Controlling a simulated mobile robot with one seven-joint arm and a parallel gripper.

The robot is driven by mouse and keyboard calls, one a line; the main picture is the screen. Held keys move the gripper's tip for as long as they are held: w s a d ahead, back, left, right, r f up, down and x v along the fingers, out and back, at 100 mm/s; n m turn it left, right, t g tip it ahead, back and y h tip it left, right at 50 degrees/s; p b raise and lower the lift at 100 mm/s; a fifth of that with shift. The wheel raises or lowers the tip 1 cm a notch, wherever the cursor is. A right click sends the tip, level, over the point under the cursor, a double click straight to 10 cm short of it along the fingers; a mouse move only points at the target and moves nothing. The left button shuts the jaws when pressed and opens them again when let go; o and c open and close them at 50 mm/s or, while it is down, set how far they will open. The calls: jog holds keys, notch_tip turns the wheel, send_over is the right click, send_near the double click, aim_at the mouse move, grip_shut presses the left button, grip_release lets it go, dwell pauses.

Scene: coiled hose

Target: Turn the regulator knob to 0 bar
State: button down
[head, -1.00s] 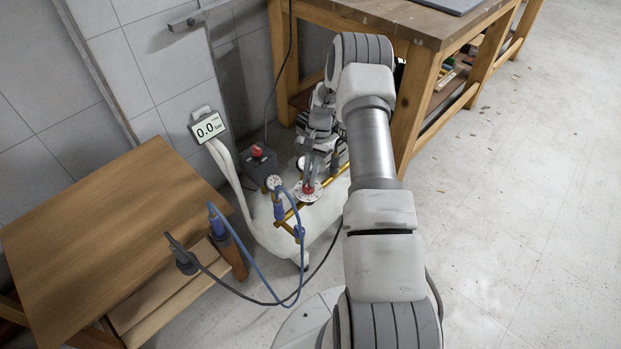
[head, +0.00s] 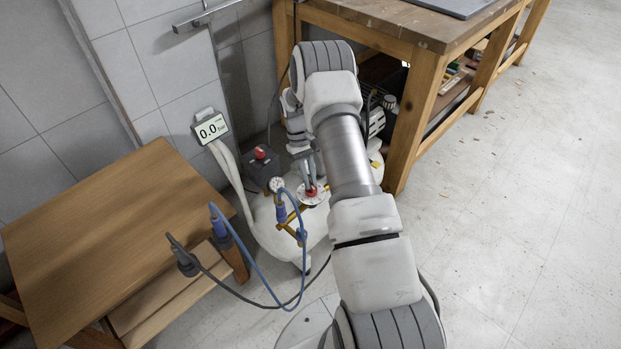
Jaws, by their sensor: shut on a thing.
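The red regulator knob (head: 311,191) sits on a round white dial plate on top of the white compressor tank (head: 268,226). My gripper (head: 309,183) reaches down from above and is shut on the knob; its fingers partly cover it. The digital display (head: 211,129) on the wall reads 0.0, with small unit text beside it. A round pressure gauge (head: 276,184) stands just left of the knob; its needle is too small to read. The knob's pointer and the dial marks are too small to read.
A grey box with a red switch (head: 261,153) stands behind the gauge. A blue hose (head: 258,271) and a dark cable loop in front of the tank. A wooden table (head: 110,235) stands left, a workbench (head: 400,120) behind right.

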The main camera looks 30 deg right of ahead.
jog(key=shift+a+n+h, duration=0.15)
jog(key=shift+n+h, duration=0.45)
jog(key=shift+n, duration=1.1)
jog(key=c, duration=0.9)
grip_release()
jog(key=p+v, duration=0.4)
jog(key=v, duration=1.3)
jog(key=shift+s+a+r, duration=0.2)
jog(key=shift+r, duration=0.1)
